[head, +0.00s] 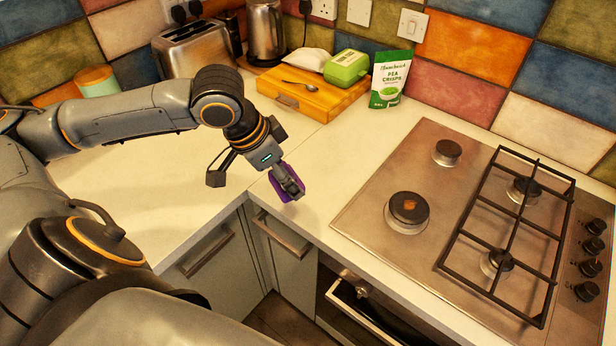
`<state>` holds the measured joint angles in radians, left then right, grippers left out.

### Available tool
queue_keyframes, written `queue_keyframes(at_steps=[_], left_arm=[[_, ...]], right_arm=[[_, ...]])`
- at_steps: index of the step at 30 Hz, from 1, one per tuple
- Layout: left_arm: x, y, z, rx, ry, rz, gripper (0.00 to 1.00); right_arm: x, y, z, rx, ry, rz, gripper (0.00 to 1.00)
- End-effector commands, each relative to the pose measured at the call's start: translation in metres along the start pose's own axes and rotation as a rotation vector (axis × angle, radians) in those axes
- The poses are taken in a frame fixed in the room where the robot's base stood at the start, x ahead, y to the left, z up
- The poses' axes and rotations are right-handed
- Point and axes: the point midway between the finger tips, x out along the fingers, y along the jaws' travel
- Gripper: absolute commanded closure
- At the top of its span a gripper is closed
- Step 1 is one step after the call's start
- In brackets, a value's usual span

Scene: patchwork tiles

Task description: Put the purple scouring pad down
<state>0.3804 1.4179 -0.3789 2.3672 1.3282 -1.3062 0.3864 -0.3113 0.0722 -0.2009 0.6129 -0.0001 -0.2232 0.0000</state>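The purple scouring pad (300,186) shows at the fingers of my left gripper (289,186), in the middle left of the head view. The gripper points down and covers much of the pad. Its fingers appear closed on the pad. The pad is over the white counter (340,160) near its front edge, at the inner corner. I cannot tell whether it touches the counter. My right gripper is not in view.
Behind stand a wooden box (330,101) with a spoon and green carton (347,68), a pea crisps bag (390,80), a toaster (197,48) and a kettle (265,30). Counter between box and gripper is clear.

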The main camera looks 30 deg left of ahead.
Motion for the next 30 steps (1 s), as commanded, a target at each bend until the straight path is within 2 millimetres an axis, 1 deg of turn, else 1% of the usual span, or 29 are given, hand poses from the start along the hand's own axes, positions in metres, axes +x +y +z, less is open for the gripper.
queue_keyframes(at_steps=[3,10,12,15,17,25,27,30], left_arm=[[0.015,-0.015,-0.016,-0.007,0.003,0.007,0.55],[0.055,-0.053,-0.046,-0.007,0.000,0.004,0.55],[0.074,-0.060,-0.046,-0.006,-0.003,0.005,0.55],[0.095,-0.071,-0.049,-0.006,-0.003,0.003,0.55],[0.104,-0.074,-0.050,-0.003,-0.003,0.002,0.55],[0.128,-0.085,-0.052,-0.003,-0.004,0.001,0.55],[0.137,-0.084,-0.047,-0.003,-0.006,0.002,0.55],[0.148,-0.085,-0.042,-0.003,-0.005,0.001,0.55]], right_arm=[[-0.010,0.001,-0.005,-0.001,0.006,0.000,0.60],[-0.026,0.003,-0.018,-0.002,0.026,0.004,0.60],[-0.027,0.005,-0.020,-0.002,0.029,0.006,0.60],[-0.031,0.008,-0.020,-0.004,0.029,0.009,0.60],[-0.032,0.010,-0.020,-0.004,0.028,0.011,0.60],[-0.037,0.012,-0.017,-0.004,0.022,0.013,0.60],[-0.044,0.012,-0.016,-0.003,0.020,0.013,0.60],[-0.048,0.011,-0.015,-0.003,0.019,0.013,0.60]])
